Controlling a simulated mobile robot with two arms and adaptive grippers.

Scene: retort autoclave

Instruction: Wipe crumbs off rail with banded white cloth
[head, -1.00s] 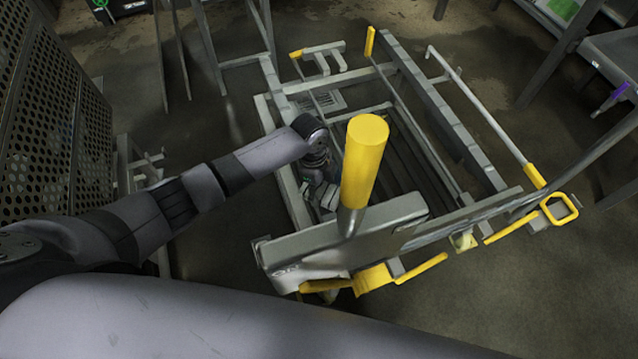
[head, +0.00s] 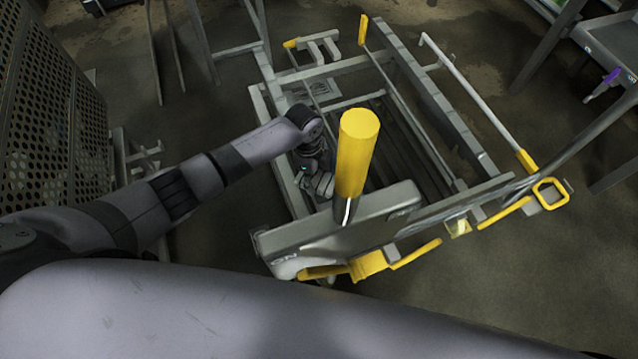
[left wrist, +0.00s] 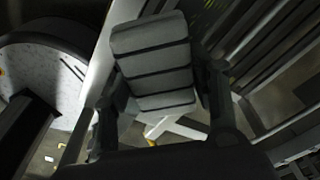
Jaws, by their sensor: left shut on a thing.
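My left gripper (head: 318,184) is down inside the left side of the cart frame, behind the yellow post. It is shut on the banded white cloth (left wrist: 155,62), a pale block with dark bands that sits between both fingers in the left wrist view. In the head view the cloth is a small pale patch, partly hidden by the gripper. The cart's left rail (head: 286,172) runs beside the gripper; I cannot tell whether the cloth touches it. I cannot clearly make out crumbs; a few tiny yellowish specks show in the left wrist view. My right gripper is out of view.
The yellow post (head: 357,155) stands close to the right of my left gripper. A perforated metal panel (head: 45,115) stands at the left. A yellow loop handle (head: 551,194) sticks out at the cart's right corner. Wet floor lies open at the lower right.

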